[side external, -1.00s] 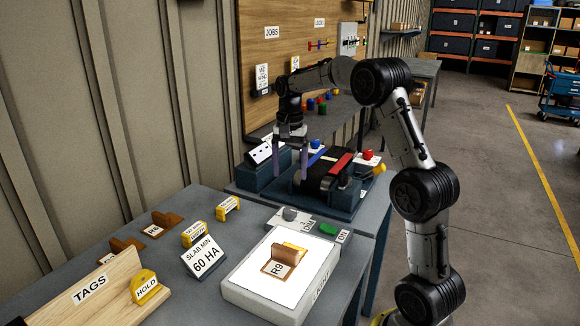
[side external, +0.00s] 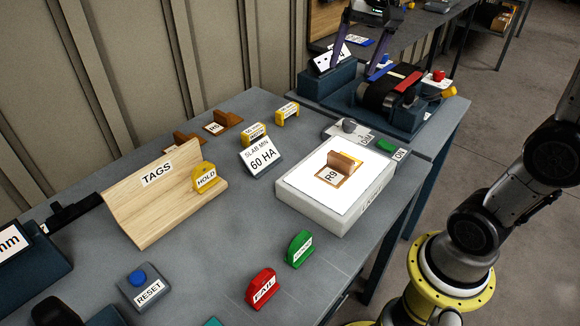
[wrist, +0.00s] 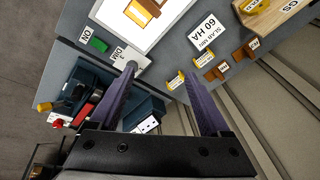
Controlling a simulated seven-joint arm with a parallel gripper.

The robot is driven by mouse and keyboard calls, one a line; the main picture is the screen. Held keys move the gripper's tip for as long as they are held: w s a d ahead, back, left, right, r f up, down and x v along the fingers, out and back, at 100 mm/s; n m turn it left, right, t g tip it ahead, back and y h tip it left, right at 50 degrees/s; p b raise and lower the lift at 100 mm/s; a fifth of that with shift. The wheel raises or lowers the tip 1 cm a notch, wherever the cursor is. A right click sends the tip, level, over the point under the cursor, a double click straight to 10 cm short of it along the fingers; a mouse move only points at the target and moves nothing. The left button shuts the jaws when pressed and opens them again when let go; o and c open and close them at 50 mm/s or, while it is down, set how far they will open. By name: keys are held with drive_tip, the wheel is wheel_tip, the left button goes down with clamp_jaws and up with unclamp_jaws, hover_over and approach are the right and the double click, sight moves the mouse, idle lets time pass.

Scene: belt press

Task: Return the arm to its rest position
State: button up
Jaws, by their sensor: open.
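My gripper (side external: 360,66) is at the top of the side view, by the belt press (side external: 378,96). Its two purple fingers are spread with nothing between them. In the wrist view my gripper (wrist: 160,68) is also open and empty, with bench top and a dark stand between and beyond the fingers. The press has a black belt, a red bar (side external: 407,81) and a blue part (side external: 381,68).
A white slab (side external: 311,200) carries a brown R9 piece (side external: 340,170). A wooden TAGS rack (side external: 137,205) holds a yellow HOLD tag (side external: 206,177). Green (side external: 299,249) and red FAIL (side external: 262,287) tags stand near the RESET button (side external: 137,277). Bare bench lies between them.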

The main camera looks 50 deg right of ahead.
drive_tip(key=s+a+f+n+t, duration=0.2)
drive_tip(key=s+a+n, duration=0.35)
drive_tip(key=s, duration=0.45)
drive_tip(key=s+a+f+n, duration=0.2)
drive_tip(key=s+f+n, duration=0.3)
drive_tip(key=s+f, duration=0.1)
drive_tip(key=shift+a+f+y, duration=0.15)
drive_tip(key=shift+f+y, duration=0.25)
drive_tip(key=shift+f, duration=0.15)
